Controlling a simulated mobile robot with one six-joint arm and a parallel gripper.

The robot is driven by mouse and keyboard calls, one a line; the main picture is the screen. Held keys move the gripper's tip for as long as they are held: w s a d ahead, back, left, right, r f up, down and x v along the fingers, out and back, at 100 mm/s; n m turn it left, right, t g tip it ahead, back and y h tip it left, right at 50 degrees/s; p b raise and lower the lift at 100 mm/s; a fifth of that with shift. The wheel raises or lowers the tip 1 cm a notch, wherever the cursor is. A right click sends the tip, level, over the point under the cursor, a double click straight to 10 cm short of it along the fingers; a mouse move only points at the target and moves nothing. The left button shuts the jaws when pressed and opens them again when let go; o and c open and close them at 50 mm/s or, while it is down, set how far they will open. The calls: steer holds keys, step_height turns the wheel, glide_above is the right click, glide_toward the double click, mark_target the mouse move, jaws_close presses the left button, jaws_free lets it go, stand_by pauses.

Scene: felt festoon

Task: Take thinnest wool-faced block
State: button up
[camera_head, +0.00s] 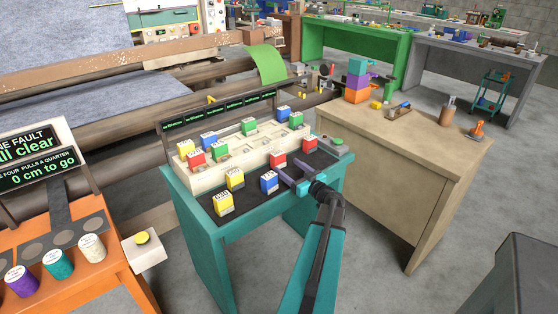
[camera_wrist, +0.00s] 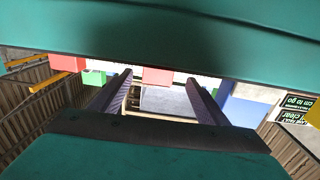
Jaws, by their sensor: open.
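Small red, blue, green and yellow blocks with white marked tops sit on the teal bench in the head view. The markings are too small to read, so I cannot tell which is the thinnest wool-faced one. In front are a yellow block (camera_head: 223,204), another yellow block (camera_head: 234,179) and a blue block (camera_head: 269,182). Red blocks (camera_head: 277,160) (camera_head: 309,145) sit nearer my gripper (camera_head: 290,170). My gripper is open and empty, just right of the blue block. In the wrist view, a red block (camera_wrist: 157,76) shows beyond the spread fingers.
A pale stepped rack (camera_head: 215,162) holds several more blocks, with a dark label strip (camera_head: 225,108) behind. The bench's dark front mat (camera_head: 248,203) has bare patches. A tan table (camera_head: 400,135) stands right; an orange bench with spools (camera_head: 60,263) stands left.

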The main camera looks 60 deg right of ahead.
mark_target(280, 155)
steer(key=shift+x, duration=1.35)
steer(key=shift+p+x, duration=0.9)
steer(key=shift+x, duration=1.7)
steer(key=shift+d, duration=0.1)
steer(key=shift+c, duration=0.5)
steer(key=c, duration=1.1)
steer(key=shift+r, duration=0.15)
steer(key=shift+r, duration=0.5)
steer(key=shift+s+a+r+b, duration=0.1)
steer(key=shift+s+r+b, duration=0.2)
steer(key=shift+r, duration=0.25)
steer(key=shift+s+a+r+b, duration=0.1)
steer(key=shift+s+r+b, duration=0.15)
steer(key=shift+r, duration=0.3)
steer(key=v, duration=0.5)
steer(key=r+b+v, duration=0.1)
steer(key=v, duration=0.4)
steer(key=b+v, duration=0.1)
steer(key=v, duration=0.4)
steer(key=shift+w+a+r, duration=0.15)
steer(key=shift+a+r, duration=0.15)
steer(key=shift+a, duration=0.05)
